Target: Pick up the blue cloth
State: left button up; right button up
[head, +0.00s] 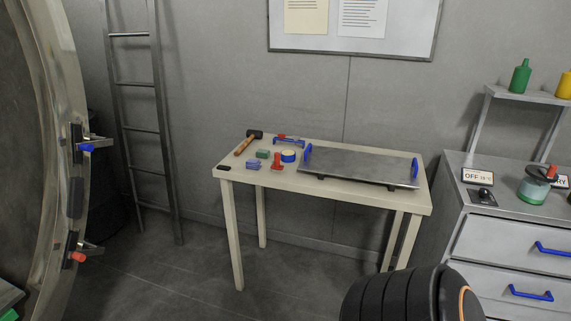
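A small blue folded piece (253,164), which looks like the blue cloth, lies near the front left of the beige table (265,183). A similar green piece (262,154) lies just behind it. Neither of my grippers shows in the head view. A thick black ringed part at the bottom right looks like a link of my own arm.
On the table are a hammer (246,143), a red item (277,161), a blue-and-yellow roll (288,156) and a grey tray with blue handles (360,167). A drawer cabinet (505,240) stands right, a ladder (143,128) and round door (45,150) left. Floor before the table looks clear.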

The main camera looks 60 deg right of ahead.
aim_at(252, 163)
jog(key=z, duration=1.75)
jog(key=i+j, duration=0.2)
jog(key=i, duration=0.2)
jog(key=i+j+z, duration=0.15)
jog(key=i, duration=0.2)
